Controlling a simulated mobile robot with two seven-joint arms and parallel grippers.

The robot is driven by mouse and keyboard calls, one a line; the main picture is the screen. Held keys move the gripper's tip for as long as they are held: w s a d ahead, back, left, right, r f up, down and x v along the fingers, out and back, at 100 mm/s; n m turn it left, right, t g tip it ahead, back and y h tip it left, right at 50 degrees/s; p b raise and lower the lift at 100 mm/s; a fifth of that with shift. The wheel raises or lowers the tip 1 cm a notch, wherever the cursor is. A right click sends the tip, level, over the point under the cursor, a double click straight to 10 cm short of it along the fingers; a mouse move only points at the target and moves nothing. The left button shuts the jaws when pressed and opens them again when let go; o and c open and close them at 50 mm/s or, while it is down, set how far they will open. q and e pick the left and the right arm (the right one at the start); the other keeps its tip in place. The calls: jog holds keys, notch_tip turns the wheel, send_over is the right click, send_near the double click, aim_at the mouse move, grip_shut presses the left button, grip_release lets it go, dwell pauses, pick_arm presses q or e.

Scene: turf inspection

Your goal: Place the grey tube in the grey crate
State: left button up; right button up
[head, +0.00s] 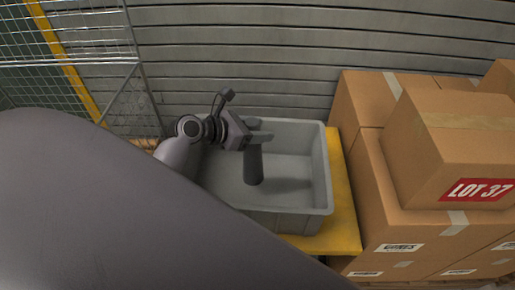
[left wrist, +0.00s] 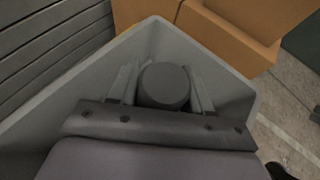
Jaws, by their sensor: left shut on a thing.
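The grey crate (head: 318,190) stands on a yellow surface in the middle of the head view. My left gripper (head: 262,137) is over the crate, shut on the dark grey tube (head: 253,166). The tube is upright in the jaws and hangs down inside the crate's outline. I cannot tell whether its lower end touches the crate floor. In the left wrist view the round end of the tube (left wrist: 164,86) shows between the two fingers, with the crate walls (left wrist: 225,92) around it. My right gripper is not in view.
Cardboard boxes (head: 385,165) are stacked close to the right of the crate, one with a red LOT 37 label. A slatted grey wall (head: 280,60) is behind. A wire mesh cage (head: 100,50) with a yellow post is at the left. The crate's right side is empty.

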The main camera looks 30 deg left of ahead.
aim_at(258, 146)
pick_arm(q)
notch_tip(258, 146, down, 6)
jog(key=shift+f+b, duration=0.1)
jog(key=shift+b, duration=0.7)
jog(key=o, duration=1.3)
jog(key=shift+o, duration=0.2)
jog(key=p+v, duration=0.1)
jog(key=v, duration=1.1)
